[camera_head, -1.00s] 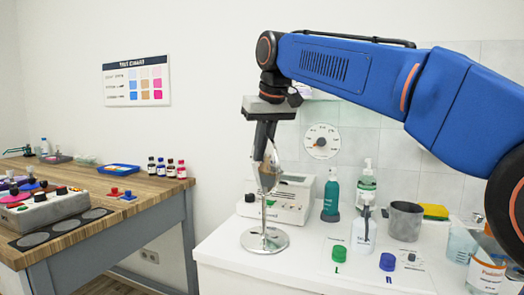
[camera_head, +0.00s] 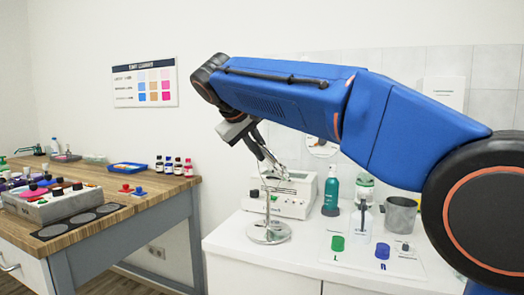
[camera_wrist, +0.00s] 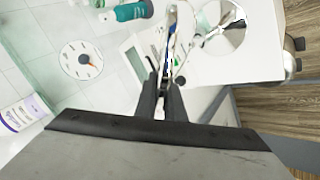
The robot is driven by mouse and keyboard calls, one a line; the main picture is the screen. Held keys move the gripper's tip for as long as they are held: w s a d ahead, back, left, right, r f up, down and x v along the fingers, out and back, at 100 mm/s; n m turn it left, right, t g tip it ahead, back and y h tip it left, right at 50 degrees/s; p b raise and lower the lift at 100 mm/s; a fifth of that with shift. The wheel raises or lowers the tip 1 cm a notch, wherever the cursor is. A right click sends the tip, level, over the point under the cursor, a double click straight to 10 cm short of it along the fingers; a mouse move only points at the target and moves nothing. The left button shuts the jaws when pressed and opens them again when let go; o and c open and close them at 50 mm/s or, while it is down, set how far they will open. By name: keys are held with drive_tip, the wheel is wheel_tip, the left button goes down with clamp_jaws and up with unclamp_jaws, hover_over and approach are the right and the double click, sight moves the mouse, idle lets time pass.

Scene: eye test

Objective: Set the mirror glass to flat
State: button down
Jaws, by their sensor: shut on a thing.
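The mirror stands on the white counter, with its round metal base (camera_head: 268,233) and thin upright post in the head view. The base also shows at the upper right of the wrist view (camera_wrist: 220,42). My gripper (camera_head: 272,160) reaches down from the upper left to the top of the post. In the wrist view my gripper (camera_wrist: 163,85) has its two dark fingers close together on the rim of the mirror glass (camera_wrist: 177,45), which appears as a narrow, nearly edge-on shape. The glass is small and partly hidden in the head view, so its exact tilt is unclear.
A white boxy device (camera_head: 294,204) stands close behind the mirror. A teal bottle (camera_head: 332,192), a clear pump bottle (camera_head: 362,222) and a metal cup (camera_head: 400,215) are to its right. A wooden bench (camera_head: 115,215) is left.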

drive_tip(key=f+n+t+h, duration=0.1)
drive_tip(key=t+h, duration=0.1)
drive_tip(key=f+n+t+h, duration=0.1)
drive_tip(key=t+h, duration=0.1)
drive_tip(key=h, duration=0.1)
drive_tip(key=a+t+h, duration=0.1)
drive_tip(key=h, duration=0.1)
drive_tip(key=shift+s+a+f+n+t+h, duration=0.1)
drive_tip(key=shift+s+f+n+t+h, duration=0.2)
drive_tip(key=shift+f+n+t+h, duration=0.1)
idle(0.4)
drive_tip(key=c, duration=1.8)
unclamp_jaws()
drive_tip(key=shift+c, duration=0.2)
drive_tip(key=v, duration=1.7)
drive_tip(key=shift+s+f, duration=0.2)
drive_tip(key=shift+f, duration=0.05)
